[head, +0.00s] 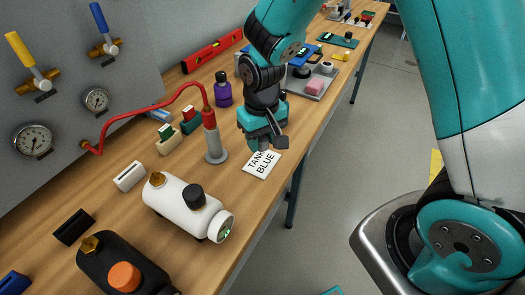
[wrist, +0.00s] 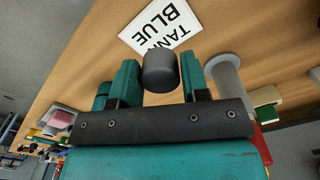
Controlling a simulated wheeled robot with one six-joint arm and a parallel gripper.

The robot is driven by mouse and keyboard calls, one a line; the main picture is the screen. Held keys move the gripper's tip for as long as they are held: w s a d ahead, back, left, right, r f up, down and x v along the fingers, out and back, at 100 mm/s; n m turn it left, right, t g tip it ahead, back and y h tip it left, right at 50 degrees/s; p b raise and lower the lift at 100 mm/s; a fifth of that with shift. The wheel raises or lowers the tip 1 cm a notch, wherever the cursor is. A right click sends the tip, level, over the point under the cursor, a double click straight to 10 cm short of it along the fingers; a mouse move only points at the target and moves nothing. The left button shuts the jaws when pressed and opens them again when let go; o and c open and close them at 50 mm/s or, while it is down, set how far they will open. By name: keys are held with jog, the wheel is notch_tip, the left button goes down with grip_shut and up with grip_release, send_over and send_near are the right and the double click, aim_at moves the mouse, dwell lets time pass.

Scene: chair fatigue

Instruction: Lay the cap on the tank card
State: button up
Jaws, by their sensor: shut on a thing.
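The tank card (head: 262,165) is a white card reading "TANK BLUE", lying flat near the bench's front edge. It also shows at the top of the wrist view (wrist: 177,22). My gripper (head: 268,143) is just above the card's far end in the head view. In the wrist view, my gripper (wrist: 160,78) is shut on a dark grey round cap (wrist: 160,70), which covers part of the card. I cannot tell whether the cap touches the card. The cap is mostly hidden by the gripper in the head view.
A grey post (head: 214,145) with a red hose stands left of the card. A white tank (head: 175,203) with a black knob and a black tank (head: 110,262) with an orange knob lie nearer. A purple bottle (head: 223,92) and a grey tray (head: 318,85) stand farther back.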

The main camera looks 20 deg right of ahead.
aim_at(262, 162)
jog(key=shift+d+f, duration=0.1)
jog(key=shift+f, duration=2.55)
jog(key=o, duration=0.9)
jog(key=shift+f, duration=0.1)
jog(key=shift+c, duration=0.2)
notch_tip(262, 162, up, 12)
jog(key=shift+s+r+b, duration=0.1)
jog(key=shift+r+b, duration=0.15)
jog(key=shift+b, duration=0.3)
jog(key=s+a+r+n+y, duration=0.2)
jog(key=s+r, duration=0.3)
jog(key=s, duration=0.4)
jog(key=s+a+r+n+y, duration=0.2)
jog(key=s+r+n, duration=0.2)
jog(key=s, duration=0.5)
jog(key=shift+s+a+r, duration=0.2)
jog(key=shift+a+r, duration=0.1)
jog(key=shift+r, duration=0.45)
